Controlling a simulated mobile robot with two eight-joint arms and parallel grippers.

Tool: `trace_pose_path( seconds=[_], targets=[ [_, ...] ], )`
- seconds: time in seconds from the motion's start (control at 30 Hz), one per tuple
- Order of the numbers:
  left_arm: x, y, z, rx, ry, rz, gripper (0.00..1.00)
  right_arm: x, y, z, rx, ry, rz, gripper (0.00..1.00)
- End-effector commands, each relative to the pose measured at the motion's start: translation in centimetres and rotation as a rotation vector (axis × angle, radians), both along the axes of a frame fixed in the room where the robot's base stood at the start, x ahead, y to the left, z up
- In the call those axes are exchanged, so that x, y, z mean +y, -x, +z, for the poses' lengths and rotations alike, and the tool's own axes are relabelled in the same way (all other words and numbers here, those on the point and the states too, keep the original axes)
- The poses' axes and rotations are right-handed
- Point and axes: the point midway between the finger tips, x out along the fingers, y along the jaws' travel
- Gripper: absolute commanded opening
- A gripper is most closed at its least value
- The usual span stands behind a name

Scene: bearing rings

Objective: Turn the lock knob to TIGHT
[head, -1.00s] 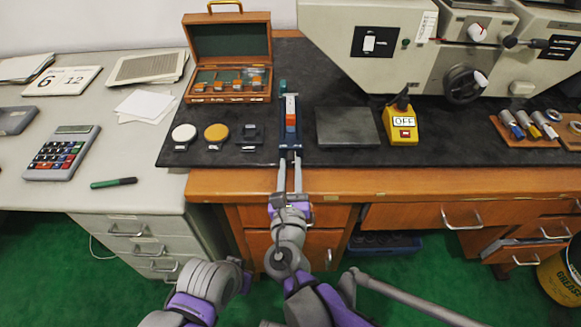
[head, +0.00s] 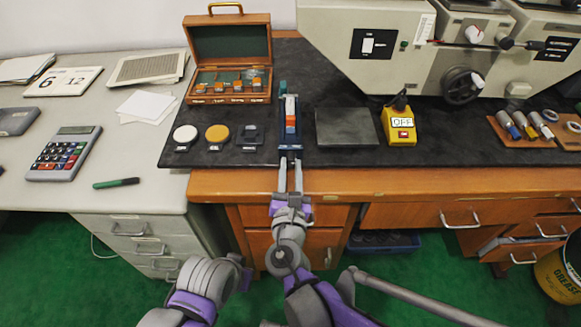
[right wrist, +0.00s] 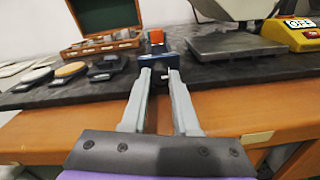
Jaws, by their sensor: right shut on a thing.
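A narrow blue fixture (head: 290,142) with an orange-red block (head: 291,122) in it stands at the dark mat's front edge; the fixture also shows in the right wrist view (right wrist: 183,62). My right gripper (head: 290,160) reaches straight in from the front. Its two long grey fingers (right wrist: 160,76) are at the fixture's near end, shut on the lock knob. The knob is mostly hidden between the fingertips; only a small pale piece shows there in the right wrist view. I cannot read any TIGHT mark.
An open wooden case (head: 230,95) and several small discs stand left of the fixture. A grey plate (head: 346,127) and a yellow box marked OFF (head: 399,126) stand to the right. A large beige machine (head: 400,45) is behind. The wooden bench edge (head: 400,180) runs below my right fingers.

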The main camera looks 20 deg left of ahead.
Motion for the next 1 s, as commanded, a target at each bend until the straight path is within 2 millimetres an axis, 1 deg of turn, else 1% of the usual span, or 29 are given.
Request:
trace_pose_path(
  seconds=[0.03, 0.07, 0.1, 0.2, 0.47, 0.57, 0.67, 0.9, 1.0],
  targets=[
    [0.0, 0.0, 0.0, 0.000, 0.000, 0.000, 0.00, 0.0, 0.0, 0.0, 0.000, -0.001, 0.000, 0.00],
    [0.0, 0.0, 0.0, 0.000, 0.000, 0.000, 0.00, 0.0, 0.0, 0.0, 0.000, -0.001, 0.000, 0.34],
    [0.0, 0.0, 0.0, 0.000, 0.000, 0.000, 0.00, 0.0, 0.0, 0.0, 0.000, 0.000, 0.000, 0.41],
    [0.0, 0.0, 0.0, 0.000, 0.000, 0.000, 0.00, 0.0, 0.0, 0.0, 0.000, 0.000, 0.000, 0.58],
    [0.0, 0.0, 0.0, 0.000, 0.000, 0.000, 0.00, 0.0, 0.0, 0.0, 0.000, 0.001, 0.000, 0.58],
    [0.0, 0.0, 0.1, 0.000, 0.000, 0.000, 0.00, -0.1, 0.5, 0.0, 0.000, 0.001, 0.001, 0.58],
    [0.0, 0.0, 0.3, -0.001, 0.000, 0.000, 0.00, -0.4, 1.7, 0.1, 0.000, 0.001, 0.002, 0.58],
    [0.0, 0.1, 1.0, -0.003, 0.000, 0.000, 0.00, -1.6, 6.4, 0.2, -0.001, 0.000, 0.003, 0.58],
    [0.0, 0.1, 1.2, -0.004, 0.000, 0.000, 0.00, -2.1, 8.2, 0.2, 0.001, 0.000, 0.002, 0.58]
  ],
)
